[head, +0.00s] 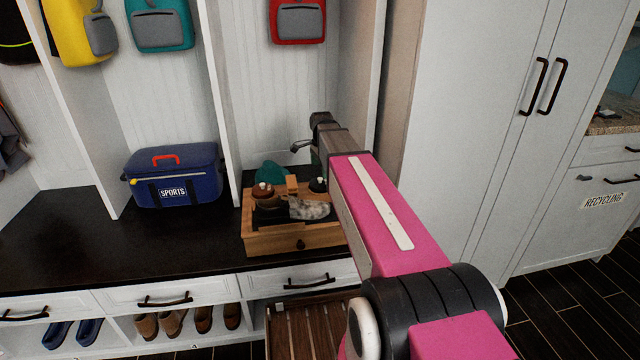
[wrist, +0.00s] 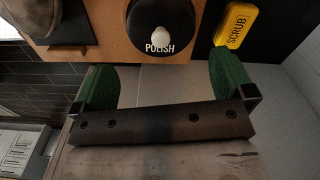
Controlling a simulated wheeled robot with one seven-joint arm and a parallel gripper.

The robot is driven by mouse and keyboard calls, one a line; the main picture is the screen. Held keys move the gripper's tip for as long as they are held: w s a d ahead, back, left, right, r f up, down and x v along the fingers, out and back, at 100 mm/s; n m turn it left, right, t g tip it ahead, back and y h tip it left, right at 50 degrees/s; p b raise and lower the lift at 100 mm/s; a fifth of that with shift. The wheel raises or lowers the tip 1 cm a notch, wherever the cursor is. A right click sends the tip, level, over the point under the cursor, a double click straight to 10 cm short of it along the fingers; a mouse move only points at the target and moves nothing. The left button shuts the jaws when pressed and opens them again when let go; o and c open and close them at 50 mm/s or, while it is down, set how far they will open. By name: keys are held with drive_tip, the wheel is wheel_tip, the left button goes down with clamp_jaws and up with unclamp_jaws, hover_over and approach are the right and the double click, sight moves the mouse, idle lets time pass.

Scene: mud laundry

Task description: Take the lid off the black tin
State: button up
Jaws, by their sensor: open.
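The black tin (wrist: 162,28) shows at the top of the wrist view, round and dark, with a pale knob (wrist: 158,36) on its lid and the word POLISH. Its upper edge is cut off by the frame. In the head view the black tin (head: 318,185) stands at the right back of a wooden box, partly hidden by my arm. My gripper (wrist: 165,82) is open and empty, its two green fingers wide apart. In the wrist picture the fingers lie below the tin and apart from it. In the head view my arm hides most of the gripper.
The wooden box (head: 280,241) stands on the dark bench (head: 70,243). A yellow SCRUB block (wrist: 236,26) lies right of the black tin. A blue sports bag (head: 175,178) stands left; cubby walls rise nearby.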

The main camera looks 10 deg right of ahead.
sight(319, 178)
drive_tip(key=shift+a+f, duration=0.15)
drive_tip(key=shift+f, duration=0.75)
drive_tip(key=shift+a+f, duration=0.2)
drive_tip(key=shift+f, duration=0.75)
drive_tip(key=shift+a+f, duration=0.15)
drive_tip(key=shift+f, duration=0.75)
drive_tip(key=c, duration=0.7)
